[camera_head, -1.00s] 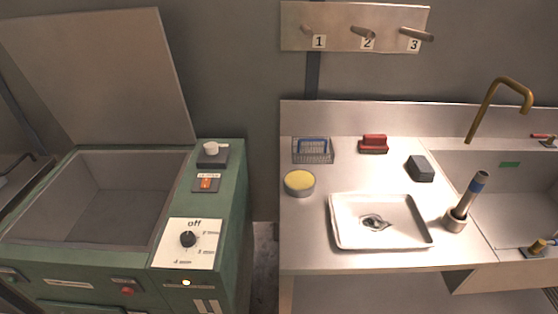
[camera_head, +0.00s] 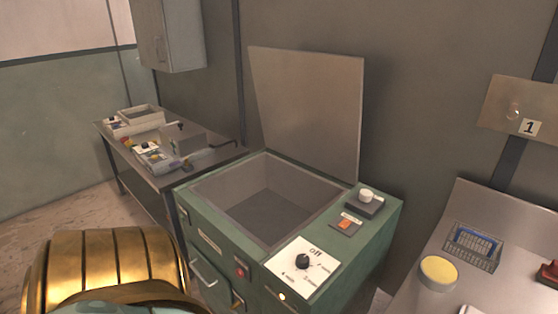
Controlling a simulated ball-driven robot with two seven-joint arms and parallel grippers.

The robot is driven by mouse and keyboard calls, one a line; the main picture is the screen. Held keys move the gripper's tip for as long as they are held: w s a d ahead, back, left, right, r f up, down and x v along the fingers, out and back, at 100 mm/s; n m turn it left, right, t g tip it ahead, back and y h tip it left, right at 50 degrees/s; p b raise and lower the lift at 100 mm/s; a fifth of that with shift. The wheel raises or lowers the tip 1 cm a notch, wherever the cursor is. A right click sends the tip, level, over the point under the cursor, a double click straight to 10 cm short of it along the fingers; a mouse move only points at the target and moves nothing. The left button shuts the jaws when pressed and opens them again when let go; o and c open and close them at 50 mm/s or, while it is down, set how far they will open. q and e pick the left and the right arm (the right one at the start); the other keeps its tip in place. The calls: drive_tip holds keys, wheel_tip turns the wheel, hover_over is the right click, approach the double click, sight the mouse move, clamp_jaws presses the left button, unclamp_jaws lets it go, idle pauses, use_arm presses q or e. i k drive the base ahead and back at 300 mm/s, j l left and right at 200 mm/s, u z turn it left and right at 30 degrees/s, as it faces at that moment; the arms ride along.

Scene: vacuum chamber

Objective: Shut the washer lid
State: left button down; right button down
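The washer (camera_head: 388,232) is a green cabinet in the middle of the head view. Its grey lid (camera_head: 307,110) stands open, raised nearly upright at the back of the cabinet. The washer's grey tub (camera_head: 270,210) is open and looks empty. A control panel (camera_head: 303,264) with a black dial, an orange switch and a white knob sits on the top right. A gold and teal part of my own body shows at the lower left, in front of the washer. Neither of my grippers is in view.
A metal side table (camera_head: 178,180) with several devices stands left of the washer. A wall cabinet (camera_head: 168,35) hangs above it. A counter (camera_head: 425,285) with a yellow round sponge (camera_head: 438,270) and a wire basket (camera_head: 472,246) is at the right. Floor (camera_head: 65,225) is free at the left.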

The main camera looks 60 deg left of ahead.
sight(309, 103)
drive_tip(key=u, duration=1.95)
drive_tip(key=i+j, duration=0.55)
drive_tip(key=j, duration=0.25)
drive_tip(key=l+z, duration=0.05)
